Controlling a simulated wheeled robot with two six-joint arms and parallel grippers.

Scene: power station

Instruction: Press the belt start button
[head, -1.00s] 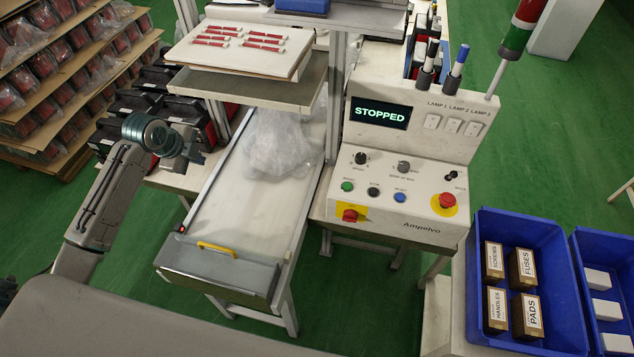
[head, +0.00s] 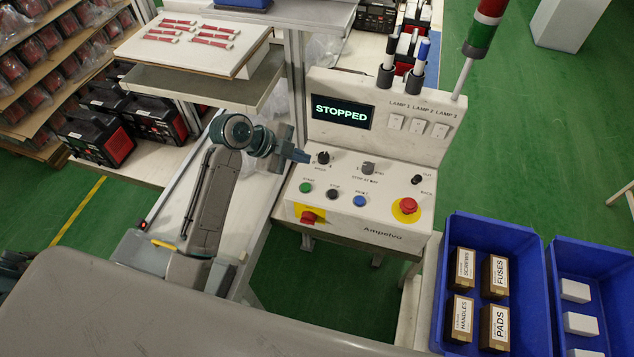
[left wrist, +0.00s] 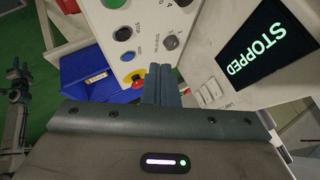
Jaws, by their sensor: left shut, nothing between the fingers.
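The green start button (head: 306,188) sits at the left of the button row on the white console (head: 345,228). It also shows at the top edge of the left wrist view (left wrist: 114,4). My left gripper (head: 302,156) is shut and empty, beside the console's upper left near the left knob. It is above and apart from the green button. Its closed fingers also show in the left wrist view (left wrist: 162,82). The display (head: 342,112) reads STOPPED. A grey arm, seemingly my right one, stands at the left edge of the left wrist view; its jaws are too small to read.
Black (head: 333,194) and blue (head: 360,200) buttons lie right of the green one. A red emergency knob (head: 408,205) and a red switch (head: 309,217) are on the console too. A blue bin (head: 537,260) with boxes stands at right. A shelf (head: 200,85) overhangs the belt.

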